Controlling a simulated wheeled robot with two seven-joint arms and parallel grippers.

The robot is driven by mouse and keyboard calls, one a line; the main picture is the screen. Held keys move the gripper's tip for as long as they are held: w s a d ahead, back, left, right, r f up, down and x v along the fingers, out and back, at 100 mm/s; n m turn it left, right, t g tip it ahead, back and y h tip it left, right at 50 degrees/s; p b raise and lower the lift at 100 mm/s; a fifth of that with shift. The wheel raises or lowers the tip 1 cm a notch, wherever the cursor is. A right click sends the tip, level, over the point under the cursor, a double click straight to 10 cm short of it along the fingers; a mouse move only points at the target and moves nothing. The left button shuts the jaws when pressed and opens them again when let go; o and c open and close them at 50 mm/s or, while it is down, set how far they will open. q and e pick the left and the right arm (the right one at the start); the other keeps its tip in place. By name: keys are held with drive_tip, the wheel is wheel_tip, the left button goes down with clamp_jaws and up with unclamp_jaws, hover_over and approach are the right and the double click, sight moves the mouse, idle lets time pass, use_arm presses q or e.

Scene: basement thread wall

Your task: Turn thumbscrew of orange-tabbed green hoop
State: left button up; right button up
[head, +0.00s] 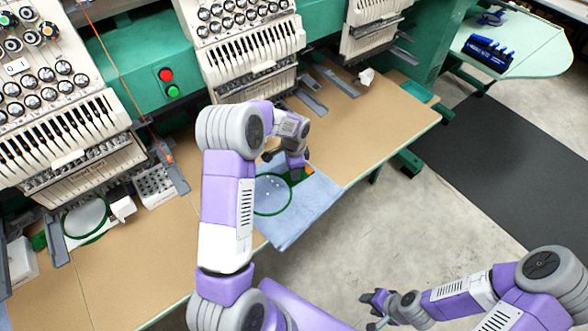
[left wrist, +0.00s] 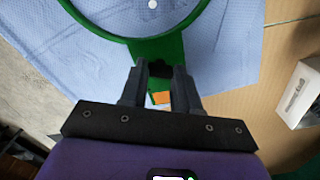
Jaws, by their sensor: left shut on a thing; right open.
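The orange-tabbed green hoop (head: 262,214) lies on a blue cloth (head: 305,212) on the table. In the left wrist view, the hoop's green rim (left wrist: 125,38) curves across the top, and its orange tab (left wrist: 160,98) shows between my fingers. My left gripper (head: 293,172) reaches down at the hoop's tab side. In the left wrist view, its fingertips (left wrist: 160,70) are closed around a small dark piece at the hoop's green bracket, apparently the thumbscrew, mostly hidden. My right gripper (head: 373,307) is open and empty, away from the table over the floor.
Another green hoop with white fabric (head: 95,238) lies at the left under an embroidery machine. Machine heads (head: 250,50) line the back. The brown table (head: 385,135) is mostly clear to the right.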

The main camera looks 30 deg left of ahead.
use_arm(q)
drive_tip(key=m+p, duration=0.1)
drive_tip(key=m, duration=0.5)
drive_tip(key=m+p, duration=0.2)
drive_tip(key=m, duration=0.4)
drive_tip(key=shift+m, duration=0.4)
idle(0.3)
drive_tip(key=o, duration=1.1)
drive_tip(key=shift+c, duration=0.2)
wheel_tip(320, 180, up, 8)
drive_tip(key=shift+f+p, duration=0.2)
drive_tip(key=shift+p, duration=0.25)
